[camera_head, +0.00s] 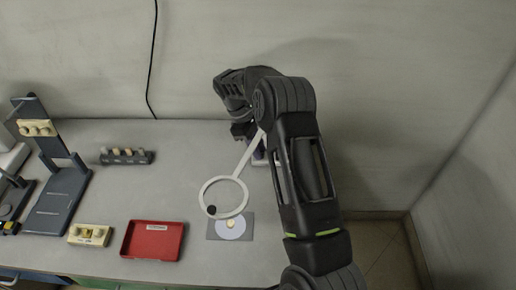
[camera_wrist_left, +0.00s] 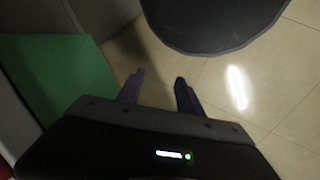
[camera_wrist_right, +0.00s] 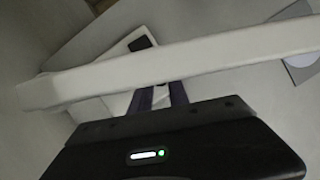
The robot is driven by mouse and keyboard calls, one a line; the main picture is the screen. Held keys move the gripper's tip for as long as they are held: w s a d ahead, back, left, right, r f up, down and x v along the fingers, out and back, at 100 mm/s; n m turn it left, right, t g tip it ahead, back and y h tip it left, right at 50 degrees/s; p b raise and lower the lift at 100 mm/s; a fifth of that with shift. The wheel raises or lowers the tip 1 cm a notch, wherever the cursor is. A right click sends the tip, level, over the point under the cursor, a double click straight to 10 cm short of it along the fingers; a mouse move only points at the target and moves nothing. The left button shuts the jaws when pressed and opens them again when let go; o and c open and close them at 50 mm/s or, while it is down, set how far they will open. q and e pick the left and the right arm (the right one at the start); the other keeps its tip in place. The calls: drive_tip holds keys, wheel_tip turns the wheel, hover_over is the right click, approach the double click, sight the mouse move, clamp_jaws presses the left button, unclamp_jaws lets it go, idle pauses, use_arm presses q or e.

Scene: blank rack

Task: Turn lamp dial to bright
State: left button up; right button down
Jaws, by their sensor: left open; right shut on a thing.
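A lamp with a white ring head (camera_head: 206,190) stands on the grey table, its slanted white arm running up to my right gripper (camera_head: 243,131). In the right wrist view the lamp's white arm (camera_wrist_right: 215,57) crosses in front of the fingers. Behind it shows the pale lamp base (camera_wrist_right: 117,60) with a dark patch on it. My right gripper (camera_wrist_right: 161,95) is shut on a small pale part at the base, which I take as the lamp dial; the arm hides most of it, and its setting cannot be read. My left gripper (camera_wrist_left: 160,88) is open and empty, over tiled floor.
Under the ring lies a grey plate with a pale disc (camera_head: 230,228). Left of it are a red tray (camera_head: 152,240), a beige block (camera_head: 89,235), a dark rack (camera_head: 127,157) and a dark stand (camera_head: 60,200). A green surface (camera_wrist_left: 60,80) is near my left gripper.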

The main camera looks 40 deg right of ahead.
drive_tip(key=shift+a+n+t+h+b, duration=0.1)
drive_tip(key=shift+n+t+h+b, duration=0.25)
drive_tip(key=shift+n, duration=0.65)
drive_tip(key=shift+s+n, duration=0.1)
drive_tip(key=shift+n, duration=0.4)
drive_tip(key=c, duration=1.3)
unclamp_jaws()
drive_tip(key=shift+o, duration=0.2)
drive_tip(key=shift+w+r, duration=0.2)
drive_tip(key=shift+r, duration=0.1)
drive_tip(key=v, duration=0.7)
drive_tip(key=shift+a, duration=0.2)
